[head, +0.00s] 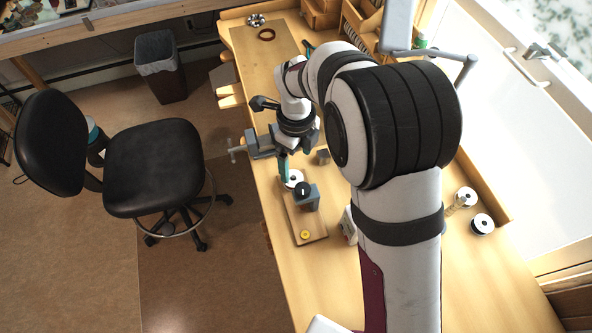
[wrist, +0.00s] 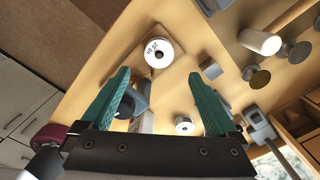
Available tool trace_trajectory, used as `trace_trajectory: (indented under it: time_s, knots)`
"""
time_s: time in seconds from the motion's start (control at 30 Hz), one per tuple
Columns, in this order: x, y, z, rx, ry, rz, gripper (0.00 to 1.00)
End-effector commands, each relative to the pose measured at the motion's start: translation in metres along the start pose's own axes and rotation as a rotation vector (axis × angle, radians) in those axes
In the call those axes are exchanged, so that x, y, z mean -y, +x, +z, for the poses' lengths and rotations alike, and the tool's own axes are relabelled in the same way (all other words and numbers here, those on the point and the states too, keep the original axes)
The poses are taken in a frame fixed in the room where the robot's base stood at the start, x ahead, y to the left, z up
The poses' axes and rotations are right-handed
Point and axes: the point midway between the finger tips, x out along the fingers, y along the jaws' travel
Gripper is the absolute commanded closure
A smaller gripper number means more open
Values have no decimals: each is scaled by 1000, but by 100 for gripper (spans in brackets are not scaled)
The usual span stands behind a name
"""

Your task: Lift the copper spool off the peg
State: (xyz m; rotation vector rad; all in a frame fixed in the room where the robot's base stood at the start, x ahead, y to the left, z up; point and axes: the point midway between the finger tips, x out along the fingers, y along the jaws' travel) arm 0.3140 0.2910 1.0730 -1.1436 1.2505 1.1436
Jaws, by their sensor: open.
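A white-flanged spool with a dark centre and a printed label (wrist: 158,52) lies just beyond and between my fingertips in the wrist view. I take it to be the copper spool; its wire is not clear to see. What seems the same spool (head: 294,178) stands at the far end of a small wooden board (head: 296,217) in the head view. The peg is hidden or too small to tell. My gripper (wrist: 158,74) is open, its two teal fingers apart with nothing held. In the head view my gripper (head: 285,168) is close by the spool, partly hidden by its own body.
Two white spools, one here (head: 482,224), stand at the right of the bench. A small block (head: 322,157) is beyond the board.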

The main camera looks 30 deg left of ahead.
Motion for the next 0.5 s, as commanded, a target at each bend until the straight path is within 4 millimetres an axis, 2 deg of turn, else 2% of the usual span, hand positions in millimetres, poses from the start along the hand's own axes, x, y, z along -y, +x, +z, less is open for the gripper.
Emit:
trace_trajectory:
  time_s: [0.03,0.17,0.33,0.5]
  knots:
    - [0,9,0,-2,-1,2,6]
    - [-1,25,1,-1,-1,1,6]
    - [-3,59,8,-2,-1,2,6]
    - [-2,72,8,1,-1,-1,6]
